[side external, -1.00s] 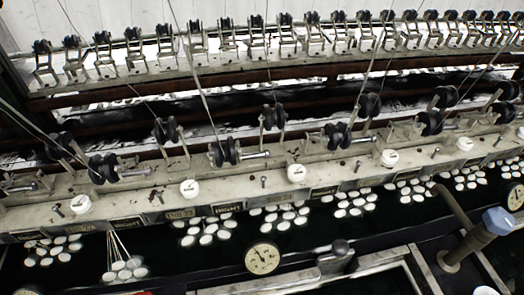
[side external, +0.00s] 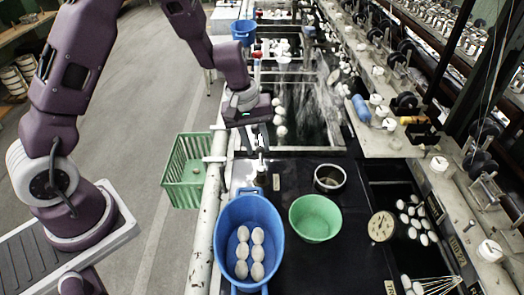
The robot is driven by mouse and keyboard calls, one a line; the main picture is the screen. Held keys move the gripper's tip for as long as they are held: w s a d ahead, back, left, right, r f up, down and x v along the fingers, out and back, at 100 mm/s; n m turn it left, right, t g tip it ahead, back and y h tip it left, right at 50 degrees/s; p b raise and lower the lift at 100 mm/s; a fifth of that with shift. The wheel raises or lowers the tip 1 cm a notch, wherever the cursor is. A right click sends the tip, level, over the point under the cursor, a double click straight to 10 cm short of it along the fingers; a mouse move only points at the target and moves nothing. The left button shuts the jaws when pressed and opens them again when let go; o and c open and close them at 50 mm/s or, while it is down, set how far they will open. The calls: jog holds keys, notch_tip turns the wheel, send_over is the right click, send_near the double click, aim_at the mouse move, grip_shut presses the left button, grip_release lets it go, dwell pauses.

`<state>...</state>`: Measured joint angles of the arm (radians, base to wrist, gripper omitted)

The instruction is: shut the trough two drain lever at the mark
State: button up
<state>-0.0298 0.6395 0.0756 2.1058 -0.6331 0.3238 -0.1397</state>
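My gripper (side external: 257,149) hangs at the upper middle, fingers pointing down, over the near end of the long dark trough. Its two fingers look apart, with nothing visible between them.
A blue tub (side external: 224,225) holding several cocoons, a green basin (side external: 315,218) and a dark round pot (side external: 329,178) stand on the bench. A green crate (side external: 186,172) is left of the pale pipe (side external: 204,235).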

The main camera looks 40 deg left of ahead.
aim_at(261, 159)
jog(key=shift+w+d+f, duration=0.1)
jog(key=shift+f, duration=0.6)
jog(key=shift+w+d+f, duration=0.1)
jog(key=shift+f, duration=0.6)
grip_shut()
jog(key=shift+r, duration=0.1)
